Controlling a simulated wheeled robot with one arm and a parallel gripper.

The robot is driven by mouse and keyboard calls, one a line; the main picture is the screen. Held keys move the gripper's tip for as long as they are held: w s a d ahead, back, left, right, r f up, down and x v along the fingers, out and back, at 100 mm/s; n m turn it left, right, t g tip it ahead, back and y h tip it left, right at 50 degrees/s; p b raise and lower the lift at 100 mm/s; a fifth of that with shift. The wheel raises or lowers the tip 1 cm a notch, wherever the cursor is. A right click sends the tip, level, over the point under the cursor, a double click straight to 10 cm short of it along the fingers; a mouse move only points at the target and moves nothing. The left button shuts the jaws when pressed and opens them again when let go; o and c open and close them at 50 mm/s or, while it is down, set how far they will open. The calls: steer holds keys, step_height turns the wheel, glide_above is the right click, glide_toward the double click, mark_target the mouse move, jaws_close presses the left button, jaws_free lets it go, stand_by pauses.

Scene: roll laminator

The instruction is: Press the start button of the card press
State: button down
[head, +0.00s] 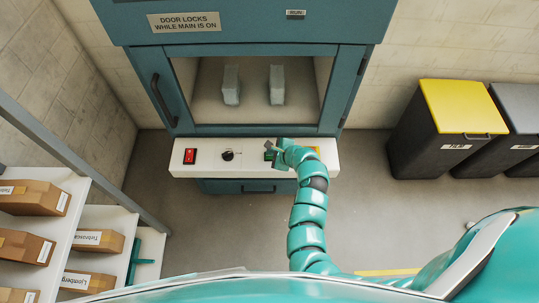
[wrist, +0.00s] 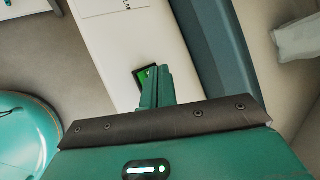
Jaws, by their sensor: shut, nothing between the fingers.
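The card press (head: 250,33) is a teal cabinet with a windowed door. Its white control panel (head: 210,166) carries a red rocker switch (head: 190,156), a black knob (head: 228,155) and a green button (head: 268,156). My gripper (head: 272,147) is over the panel at the green button and partly hides it. In the wrist view the green button (wrist: 143,75) sits in a dark frame right beside the tips of my shut, empty gripper (wrist: 160,72). I cannot tell whether the fingertips touch it or whether it is pressed in.
The door (head: 182,90) looks closed, with two pale blocks behind the glass. A yellow-lidded bin (head: 430,130) and a grey bin (head: 520,125) stand at right. Shelves with cardboard boxes (head: 35,197) stand at left. A yellow patch shows on the panel behind my arm.

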steer(key=shift+f, duration=0.1)
steer(key=shift+f, duration=0.3)
